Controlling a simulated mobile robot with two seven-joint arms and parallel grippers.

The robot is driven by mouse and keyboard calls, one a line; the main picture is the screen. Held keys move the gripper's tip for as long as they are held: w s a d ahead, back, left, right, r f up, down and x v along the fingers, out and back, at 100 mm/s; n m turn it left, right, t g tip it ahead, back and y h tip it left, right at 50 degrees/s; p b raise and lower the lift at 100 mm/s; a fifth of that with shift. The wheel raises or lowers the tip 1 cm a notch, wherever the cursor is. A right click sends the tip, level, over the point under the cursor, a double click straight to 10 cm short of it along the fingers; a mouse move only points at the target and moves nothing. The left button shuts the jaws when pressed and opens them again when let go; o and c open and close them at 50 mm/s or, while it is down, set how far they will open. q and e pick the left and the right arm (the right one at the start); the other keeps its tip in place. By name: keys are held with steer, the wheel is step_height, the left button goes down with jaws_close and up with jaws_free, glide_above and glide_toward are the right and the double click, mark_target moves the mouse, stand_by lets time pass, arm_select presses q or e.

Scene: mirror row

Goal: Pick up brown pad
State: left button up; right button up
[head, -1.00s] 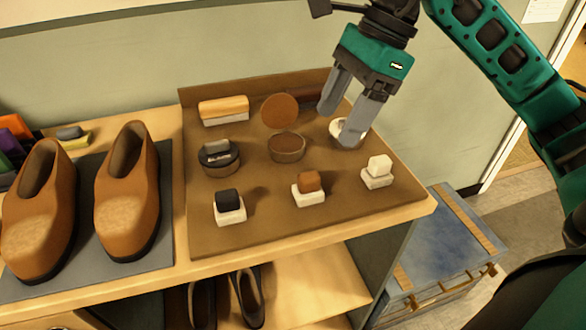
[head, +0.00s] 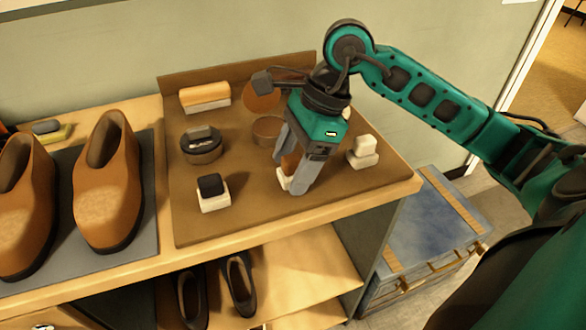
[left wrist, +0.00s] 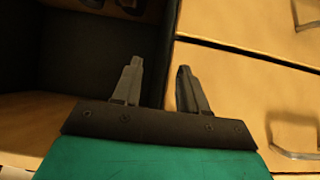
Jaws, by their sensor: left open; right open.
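The brown pad (head: 289,163) sits on its small white base (head: 283,183) in the front row of the brown tray (head: 220,225), between the black and white pads. My right gripper (head: 287,177) points down over it, with its grey fingers open around the pad. The fingers hide most of the pad, and I cannot tell whether they touch it. My left gripper (left wrist: 159,67) is open and empty in the left wrist view, in front of wooden panels and a dark recess.
A black pad (head: 210,185) and a white pad (head: 363,146) stand on either side. Behind are an open brown tin (head: 268,130), a dark round tin (head: 203,147) and a brush (head: 205,97). Brown shoes (head: 108,190) stand left; a blue chest (head: 425,235) stands below right.

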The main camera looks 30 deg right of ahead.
mark_target(293, 157)
steer(key=shift+c, duration=0.5)
arm_select(q)
steer(key=shift+w+r, duration=0.1)
arm_select(e)
steer(key=c, duration=1)
steer(key=shift+c, duration=0.2)
steer(key=shift+r, duration=0.55)
arm_select(q)
steer(key=a+p, duration=0.1)
steer(key=p, duration=0.1)
steer(key=s+r+p, duration=0.1)
steer(key=shift+a+r+y+p, duration=0.15)
steer(key=shift+a+y+p, duration=0.2)
steer(key=shift+y+p, duration=0.05)
arm_select(e)
step_height(293, 157, up, 19)
steer(key=shift+f, duration=0.1)
steer(key=o, duration=0.5)
arm_select(q)
steer(key=shift+d, duration=0.1)
arm_select(e)
steer(key=c, duration=0.4)
